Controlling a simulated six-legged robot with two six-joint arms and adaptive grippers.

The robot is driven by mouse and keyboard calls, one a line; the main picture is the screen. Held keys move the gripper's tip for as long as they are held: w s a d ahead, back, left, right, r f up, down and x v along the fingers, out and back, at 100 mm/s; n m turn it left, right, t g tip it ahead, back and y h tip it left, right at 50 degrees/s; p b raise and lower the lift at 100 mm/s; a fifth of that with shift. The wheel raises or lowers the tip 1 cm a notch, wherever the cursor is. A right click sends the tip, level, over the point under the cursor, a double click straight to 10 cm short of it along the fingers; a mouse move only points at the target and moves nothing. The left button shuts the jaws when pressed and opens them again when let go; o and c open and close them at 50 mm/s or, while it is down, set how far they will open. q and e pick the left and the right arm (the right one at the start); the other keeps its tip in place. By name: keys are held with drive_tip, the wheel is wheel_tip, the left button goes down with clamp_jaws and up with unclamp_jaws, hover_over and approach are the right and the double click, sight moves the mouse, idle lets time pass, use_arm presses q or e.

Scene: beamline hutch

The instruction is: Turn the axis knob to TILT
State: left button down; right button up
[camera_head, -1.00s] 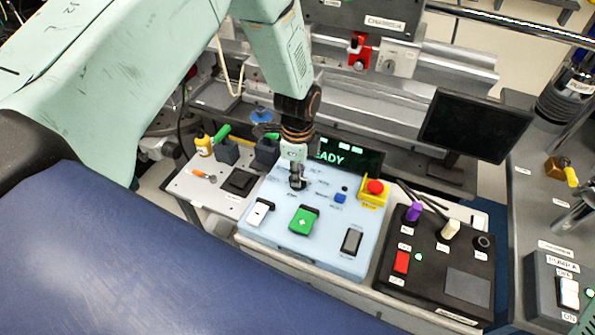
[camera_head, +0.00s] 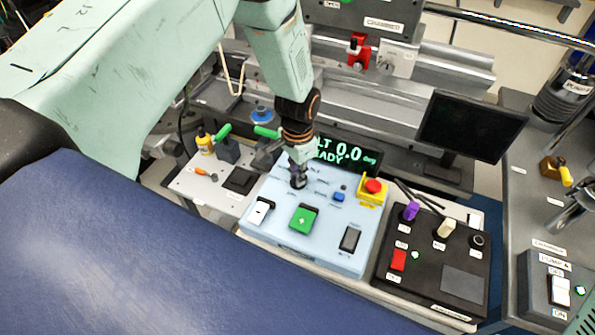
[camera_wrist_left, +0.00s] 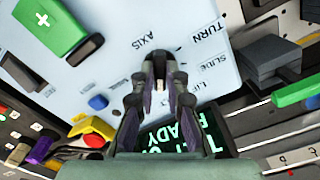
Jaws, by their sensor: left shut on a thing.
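My left gripper (camera_head: 298,180) reaches down to the pale blue control panel (camera_head: 328,228) and is shut on the axis knob. The knob is small and dark and almost wholly hidden by the fingers. In the left wrist view the fingertips (camera_wrist_left: 163,72) meet over the panel (camera_wrist_left: 110,82), with the printed words AXIS, TURN and SLIDE around them. The knob's pointer cannot be made out. Behind the gripper, the display (camera_head: 350,158) shows green text ending "LT 0.0 deg" above "READY", partly covered by my arm. My right gripper is not in view.
The panel also carries a green switch (camera_head: 303,219), a white switch (camera_head: 260,211), a dark rocker (camera_head: 350,238), a blue button (camera_head: 338,197) and a red emergency button (camera_head: 373,186). A black control box (camera_head: 465,284) stands to the right. Green-handled items (camera_head: 267,132) stand behind left.

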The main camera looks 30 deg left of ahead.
use_arm(q)
drive_tip(key=shift+w+r+n, duration=0.15)
drive_tip(key=shift+w+n, duration=0.05)
drive_tip(key=shift+n, duration=0.8)
drive_tip(key=c, duration=1.4)
unclamp_jaws()
drive_tip(key=shift+s, duration=0.1)
drive_tip(key=shift+o, duration=0.2)
wheel_tip(320, 180, up, 12)
drive_tip(key=shift+s, duration=0.15)
